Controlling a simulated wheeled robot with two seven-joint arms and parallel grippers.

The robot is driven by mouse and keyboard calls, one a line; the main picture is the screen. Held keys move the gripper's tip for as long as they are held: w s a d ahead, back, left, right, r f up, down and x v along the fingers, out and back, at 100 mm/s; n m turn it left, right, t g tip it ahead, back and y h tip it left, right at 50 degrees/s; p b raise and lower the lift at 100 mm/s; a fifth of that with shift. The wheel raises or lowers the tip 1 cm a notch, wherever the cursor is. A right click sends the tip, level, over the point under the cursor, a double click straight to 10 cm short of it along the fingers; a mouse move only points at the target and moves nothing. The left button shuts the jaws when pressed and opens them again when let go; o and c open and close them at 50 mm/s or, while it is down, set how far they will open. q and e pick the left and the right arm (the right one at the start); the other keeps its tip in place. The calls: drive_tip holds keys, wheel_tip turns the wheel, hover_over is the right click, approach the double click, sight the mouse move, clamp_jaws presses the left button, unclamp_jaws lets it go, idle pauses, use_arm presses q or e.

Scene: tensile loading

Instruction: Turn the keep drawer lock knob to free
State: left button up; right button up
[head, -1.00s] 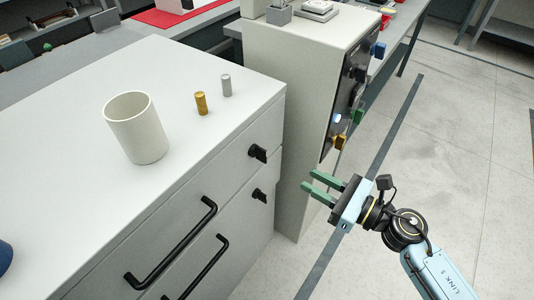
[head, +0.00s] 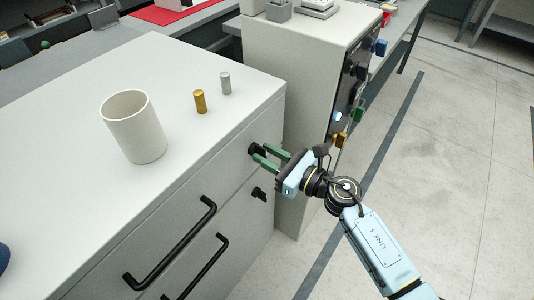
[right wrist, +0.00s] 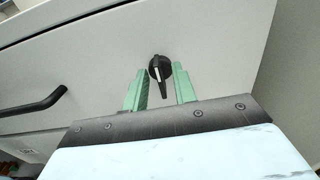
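The upper black lock knob (head: 254,149) sits on the right part of the top drawer front. In the right wrist view the knob (right wrist: 160,68) shows a pale pointer line and its grip points nearly straight down. My right gripper (head: 262,155) is open with its green fingers at the knob. In the right wrist view the fingertips (right wrist: 158,76) stand on either side of the knob, with a gap visible at the left finger; contact at the right finger is unclear. A second black knob (head: 259,193) sits on the lower drawer. My left gripper is not in view.
Black bar handles (head: 178,245) stick out from the drawer fronts. A white cup (head: 134,128), a brass cylinder (head: 200,101) and a grey cylinder (head: 225,83) stand on the cabinet top. A pale machine cabinet (head: 290,75) stands close behind the drawer cabinet.

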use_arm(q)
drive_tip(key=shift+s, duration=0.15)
use_arm(e)
drive_tip(key=shift+w+a, duration=0.1)
drive_tip(key=shift+a, duration=0.05)
clamp_jaws()
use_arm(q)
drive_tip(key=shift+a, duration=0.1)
